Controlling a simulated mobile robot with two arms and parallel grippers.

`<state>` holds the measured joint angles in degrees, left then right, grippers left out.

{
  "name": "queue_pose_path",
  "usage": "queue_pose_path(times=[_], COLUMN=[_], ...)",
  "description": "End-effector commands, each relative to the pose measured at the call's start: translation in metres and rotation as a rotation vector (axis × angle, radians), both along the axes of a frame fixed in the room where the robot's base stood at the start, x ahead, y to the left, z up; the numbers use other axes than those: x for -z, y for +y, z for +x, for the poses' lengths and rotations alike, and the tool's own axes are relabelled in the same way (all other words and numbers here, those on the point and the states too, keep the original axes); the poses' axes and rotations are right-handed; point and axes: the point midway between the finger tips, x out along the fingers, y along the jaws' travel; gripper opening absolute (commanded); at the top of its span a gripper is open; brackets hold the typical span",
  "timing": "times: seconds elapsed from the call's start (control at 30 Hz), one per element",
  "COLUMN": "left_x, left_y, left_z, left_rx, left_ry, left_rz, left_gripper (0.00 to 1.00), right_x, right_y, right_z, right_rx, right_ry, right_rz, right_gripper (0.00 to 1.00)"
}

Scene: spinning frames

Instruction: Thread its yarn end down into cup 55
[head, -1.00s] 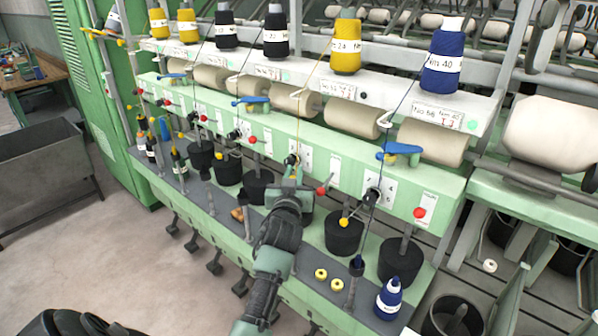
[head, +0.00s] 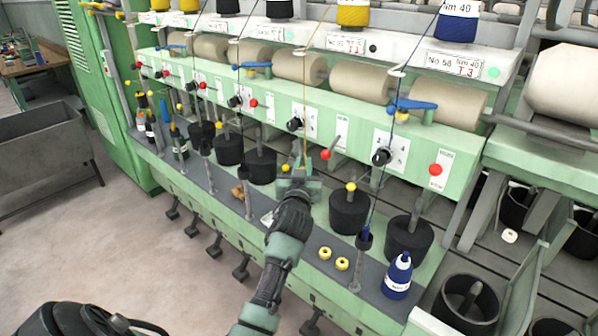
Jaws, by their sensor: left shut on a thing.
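My left gripper (head: 301,180) is in front of the frame, below the green beam, and is shut on the lower end of a yellow yarn (head: 305,142). The yarn runs down from the yellow cone (head: 353,12) past the beam to the jaws. The area directly behind the gripper is hidden. No number 55 is readable, so I cannot tell which cup it is. My right gripper is not in view.
Red and yellow knobs stick out nearby.

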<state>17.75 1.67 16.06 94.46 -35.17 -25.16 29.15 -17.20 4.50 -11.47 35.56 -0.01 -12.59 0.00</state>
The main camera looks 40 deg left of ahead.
Motion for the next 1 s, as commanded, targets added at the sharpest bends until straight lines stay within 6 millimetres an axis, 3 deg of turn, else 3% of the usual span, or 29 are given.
queue_pose_path(times=[0.43,0.8,1.0], left_x=[0.015,0.014,0.015], left_y=[-0.001,0.041,0.053], left_z=[0.054,0.056,0.057], left_rx=[0.001,-0.001,0.0], left_ry=[0.0,0.002,0.001], left_rz=[0.0,0.002,0.001], left_gripper=[0.0,0.0,0.0], right_x=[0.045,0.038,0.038], right_y=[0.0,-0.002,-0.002], right_z=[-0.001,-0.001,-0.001], right_rx=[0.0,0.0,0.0], right_ry=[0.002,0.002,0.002], right_rz=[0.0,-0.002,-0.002], right_gripper=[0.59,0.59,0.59])
